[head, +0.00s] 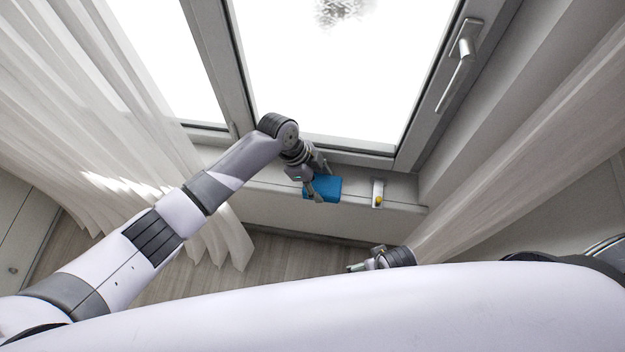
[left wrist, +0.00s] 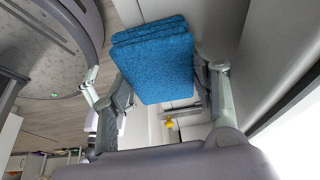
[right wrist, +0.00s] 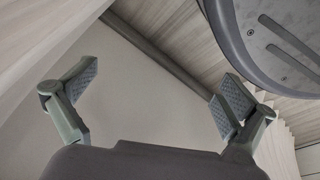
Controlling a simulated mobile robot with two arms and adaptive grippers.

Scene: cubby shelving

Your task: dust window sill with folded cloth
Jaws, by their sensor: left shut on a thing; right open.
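The folded cloth (head: 327,187) is a blue, layered rectangular pad at the window sill (head: 402,190). My left gripper (head: 317,183) is shut on the cloth. In the left wrist view the cloth (left wrist: 155,58) sits between the two fingers, its folded layers stacked. I cannot tell whether its underside touches the sill. My right gripper (head: 362,266) is low, in front of the sill and away from it. In the right wrist view its fingers (right wrist: 155,100) are spread wide with nothing between them.
A small pale item with a yellow part (head: 378,195) stands on the sill just right of the cloth. A sheer curtain (head: 110,130) hangs at left and another (head: 520,150) at right. The window handle (head: 458,65) is at upper right. The wooden floor (head: 290,255) below looks clear.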

